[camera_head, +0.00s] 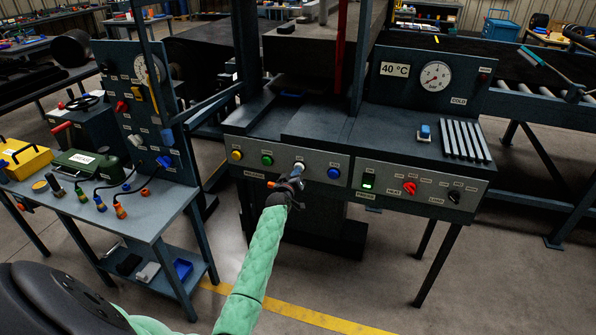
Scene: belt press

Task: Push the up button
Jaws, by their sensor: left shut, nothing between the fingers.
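The press control panel (312,178) carries a row of round buttons: yellow (237,155), green (267,160), white (300,167) and blue (334,173). Their labels are too small to read, so I cannot tell which is the up button. My left gripper (296,175), on an arm in a green sleeve, is shut and empty. Its tips are at the white button, just below it in the picture and partly over it. I cannot tell whether they touch it. My right gripper is not in view.
Right of the buttons are a lit green switch (368,182), a red knob (409,188) and a black knob (455,196). A gauge (435,76) stands above. A side table (150,212) with a yellow toolbox (22,158) and connectors is at left.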

